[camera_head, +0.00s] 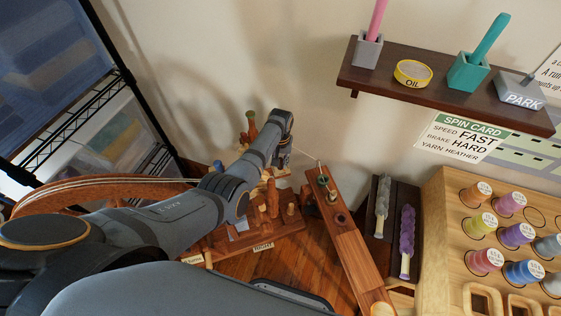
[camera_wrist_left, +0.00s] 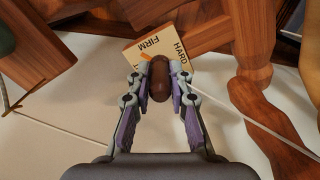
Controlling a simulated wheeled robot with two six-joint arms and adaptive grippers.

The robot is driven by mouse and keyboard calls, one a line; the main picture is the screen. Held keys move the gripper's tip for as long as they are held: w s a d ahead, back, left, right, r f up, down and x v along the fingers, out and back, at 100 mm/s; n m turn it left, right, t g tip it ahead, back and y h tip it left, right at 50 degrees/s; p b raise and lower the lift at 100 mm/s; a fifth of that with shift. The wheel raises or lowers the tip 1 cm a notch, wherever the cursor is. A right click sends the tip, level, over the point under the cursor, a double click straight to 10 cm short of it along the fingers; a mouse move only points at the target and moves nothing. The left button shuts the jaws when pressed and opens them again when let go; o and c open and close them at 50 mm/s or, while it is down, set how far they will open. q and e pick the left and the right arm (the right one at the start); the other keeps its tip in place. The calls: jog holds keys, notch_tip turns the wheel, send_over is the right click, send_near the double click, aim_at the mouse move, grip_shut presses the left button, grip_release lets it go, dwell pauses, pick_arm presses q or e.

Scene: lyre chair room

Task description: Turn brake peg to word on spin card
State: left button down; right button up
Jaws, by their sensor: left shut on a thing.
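The spin card (camera_head: 462,137) on the wall under the shelf reads SPEED FAST, BRAKE HARD, YARN HEATHER. My left gripper (camera_head: 284,158) reaches to the wooden spinning wheel; its fingertips are hard to make out there. In the left wrist view my left gripper (camera_wrist_left: 160,75) is shut on the dark brown brake peg (camera_wrist_left: 160,82). A cream label (camera_wrist_left: 148,52) behind the peg shows FIRM at upper left and HARD at the right; its rest is hidden. A small orange mark (camera_wrist_left: 147,56) shows beside the peg on the FIRM side. My right gripper is out of view.
The wheel rim (camera_head: 110,187) lies under my left arm. A dark shelf (camera_head: 430,75) holds two cups, a yellow OIL tin (camera_head: 413,73) and a PARK block (camera_head: 519,92). A spool rack (camera_head: 450,220) stands at right. Thin cord (camera_wrist_left: 245,115) runs near the gripper.

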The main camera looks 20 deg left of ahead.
pick_arm(q)
jog(key=shift+m, duration=0.3)
jog(key=shift+r+m+p, duration=0.1)
jog(key=shift+m+p, duration=0.4)
jog(key=shift+m, duration=0.1)
jog(key=m+p, duration=0.1)
jog(key=m, duration=0.6)
jog(key=shift+p, duration=0.4)
jog(key=shift+d+m, duration=0.1)
jog(key=shift+m, duration=1.3)
